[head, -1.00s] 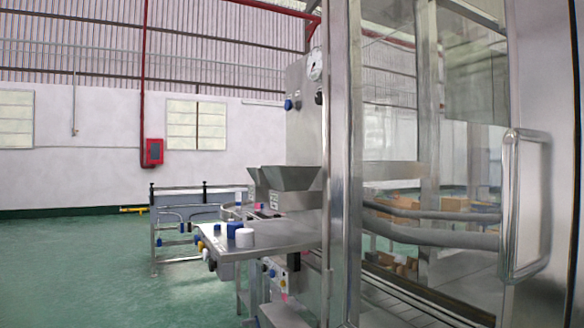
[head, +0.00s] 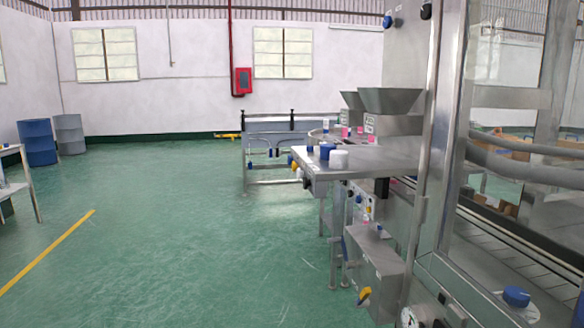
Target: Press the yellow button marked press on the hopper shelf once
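The steel hopper shelf (head: 365,164) juts out from the machine right of centre in the head view, some way off. At its left front edge sit small yellow knobs or buttons (head: 292,163), with a dark round one (head: 307,183) nearer. Any marking is too small to read. On the shelf stand a blue cylinder (head: 326,151), a white cylinder (head: 339,159) and a smaller blue-and-white piece (head: 310,149). Two grey hoppers (head: 391,101) stand behind them. Neither of my grippers is in view.
A lower steel box (head: 376,262) with a yellow-and-black knob (head: 364,295) stands below the shelf. The glazed machine frame (head: 450,130) fills the right side. Green floor (head: 170,230) is open at left and centre.

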